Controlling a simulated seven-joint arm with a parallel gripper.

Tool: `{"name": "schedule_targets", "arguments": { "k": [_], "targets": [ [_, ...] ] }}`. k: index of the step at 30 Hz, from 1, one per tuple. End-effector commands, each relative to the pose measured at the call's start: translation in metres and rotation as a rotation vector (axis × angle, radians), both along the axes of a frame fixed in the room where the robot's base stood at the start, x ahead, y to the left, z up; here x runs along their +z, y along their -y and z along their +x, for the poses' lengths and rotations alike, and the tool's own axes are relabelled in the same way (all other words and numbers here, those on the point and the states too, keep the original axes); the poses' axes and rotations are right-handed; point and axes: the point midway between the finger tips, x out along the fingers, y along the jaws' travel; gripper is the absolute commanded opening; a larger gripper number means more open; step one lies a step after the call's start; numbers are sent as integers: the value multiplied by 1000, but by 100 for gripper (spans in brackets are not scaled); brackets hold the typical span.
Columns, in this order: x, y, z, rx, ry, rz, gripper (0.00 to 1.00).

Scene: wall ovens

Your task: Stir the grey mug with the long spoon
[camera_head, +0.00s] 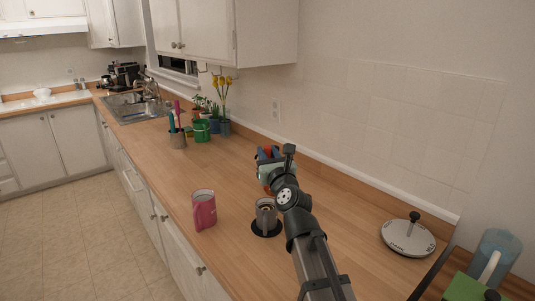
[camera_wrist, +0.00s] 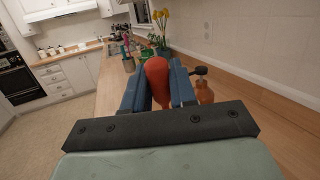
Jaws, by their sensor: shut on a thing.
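The grey mug (camera_head: 266,213) stands upright on a dark round coaster (camera_head: 265,233) on the wooden counter, left of my arm. My gripper (camera_head: 268,157) is above the counter, behind the mug and apart from it. In the wrist view its blue fingers (camera_wrist: 160,88) are shut on a red rounded thing (camera_wrist: 157,76), which also shows as a bit of red in the head view. I cannot tell whether this is part of the long spoon. No spoon bowl shows clearly, and the lower part of the held thing is hidden by the gripper.
A pink-red container (camera_head: 204,210) stands near the counter's front edge. An orange bottle with a dark cap (camera_wrist: 204,92) is close right of the fingers. A utensil holder (camera_head: 177,139) and potted plants (camera_head: 222,110) stand farther back. A grey lid (camera_head: 408,238) lies at right.

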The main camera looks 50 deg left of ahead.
Motion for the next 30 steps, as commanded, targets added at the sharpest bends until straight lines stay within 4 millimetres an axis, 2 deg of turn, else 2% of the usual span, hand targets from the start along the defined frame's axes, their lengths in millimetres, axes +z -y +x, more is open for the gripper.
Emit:
{"name": "schedule_targets", "arguments": {
  "k": [30],
  "targets": [
    [-63, 0, 0, -2, -2, 0, 0]
  ]
}}
